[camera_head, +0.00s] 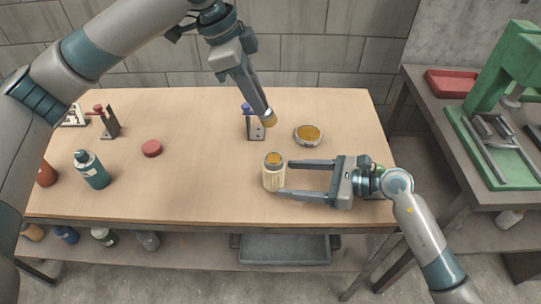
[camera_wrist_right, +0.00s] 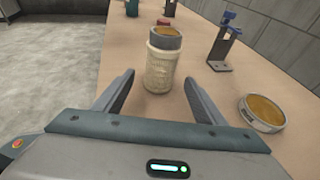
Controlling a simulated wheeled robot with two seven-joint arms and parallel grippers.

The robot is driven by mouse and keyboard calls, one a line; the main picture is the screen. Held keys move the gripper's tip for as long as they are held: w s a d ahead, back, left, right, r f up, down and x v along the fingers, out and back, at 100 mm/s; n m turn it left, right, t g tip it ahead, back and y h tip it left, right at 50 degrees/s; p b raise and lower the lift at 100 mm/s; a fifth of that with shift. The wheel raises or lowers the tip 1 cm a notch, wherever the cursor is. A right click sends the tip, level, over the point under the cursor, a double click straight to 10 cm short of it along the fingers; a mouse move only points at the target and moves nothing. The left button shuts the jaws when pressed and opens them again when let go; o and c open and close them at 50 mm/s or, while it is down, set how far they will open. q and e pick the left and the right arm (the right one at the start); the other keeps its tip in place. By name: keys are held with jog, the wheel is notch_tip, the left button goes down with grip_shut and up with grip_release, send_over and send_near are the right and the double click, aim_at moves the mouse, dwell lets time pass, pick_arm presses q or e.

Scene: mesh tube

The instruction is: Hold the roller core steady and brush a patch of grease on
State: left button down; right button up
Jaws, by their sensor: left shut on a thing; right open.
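The roller core (camera_head: 274,172), a pale mesh tube with a grey band and an amber-coloured top, stands upright near the table's front edge; it also shows in the right wrist view (camera_wrist_right: 160,66). My right gripper (camera_head: 284,176) is open, its fingertips reaching to either side of the core's near part. My left gripper (camera_head: 260,98) is high over the back of the table, shut on what looks like a brush (camera_head: 270,119); only its tan tip shows clearly. A round dish of amber grease (camera_head: 309,134) lies right of that tip; it also shows in the right wrist view (camera_wrist_right: 262,112).
A metal stand with a blue clamp (camera_head: 256,132) is behind the core. A red disc (camera_head: 152,148), a teal bottle (camera_head: 92,170) and another small stand (camera_head: 110,125) are at the left. The table (camera_head: 195,185) is clear left of the core. A side bench with a green press (camera_head: 500,80) is at right.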

jog(key=v, duration=0.7)
jog(key=shift+d+r, duration=0.1)
jog(key=shift+s, duration=0.15)
dwell(0.4)
